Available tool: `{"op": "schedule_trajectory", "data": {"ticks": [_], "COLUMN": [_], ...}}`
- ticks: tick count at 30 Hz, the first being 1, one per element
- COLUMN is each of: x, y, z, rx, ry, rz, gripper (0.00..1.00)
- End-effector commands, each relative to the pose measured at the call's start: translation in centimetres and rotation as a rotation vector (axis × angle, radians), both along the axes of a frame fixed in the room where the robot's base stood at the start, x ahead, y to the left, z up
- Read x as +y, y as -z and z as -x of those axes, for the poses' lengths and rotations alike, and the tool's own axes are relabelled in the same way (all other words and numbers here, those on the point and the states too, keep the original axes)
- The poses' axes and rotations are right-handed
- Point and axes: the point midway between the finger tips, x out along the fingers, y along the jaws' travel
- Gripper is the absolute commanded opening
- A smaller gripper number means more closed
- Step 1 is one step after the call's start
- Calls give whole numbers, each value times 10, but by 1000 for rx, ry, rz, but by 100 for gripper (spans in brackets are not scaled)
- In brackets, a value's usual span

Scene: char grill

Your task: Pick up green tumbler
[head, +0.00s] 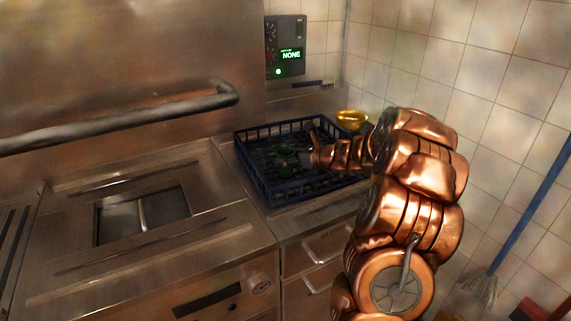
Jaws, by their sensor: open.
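A small dark green thing, which looks like the green tumbler (286,152), is inside the blue crate (262,197). It is small and dim in the head view, and its lower part is hard to make out. My copper-coloured arm reaches in from the right, with my gripper (306,150) over the inside of the crate, just right of the green thing. The gripper is open. I cannot tell whether its fingers touch the tumbler. A second dark green patch shows just below, and I cannot tell what it is.
A yellow bowl (351,118) stands behind the crate at the right. A steel counter with a sunken basin (142,215) is on the left, below a long handle bar (120,118). A mop (478,288) leans at the right by the tiled wall.

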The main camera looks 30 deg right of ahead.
Motion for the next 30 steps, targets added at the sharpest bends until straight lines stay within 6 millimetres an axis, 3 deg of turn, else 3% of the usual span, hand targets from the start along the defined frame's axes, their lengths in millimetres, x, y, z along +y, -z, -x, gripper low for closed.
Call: {"op": "schedule_trajectory", "data": {"ticks": [6, 14, 30], "x": [5, 5, 5], "y": [6, 7, 7], "z": [-17, -19, -19], "rx": [-1, -2, -1], "ry": [-1, 0, 0], "rz": [-1, 0, 1], "gripper": [84, 84, 30]}}
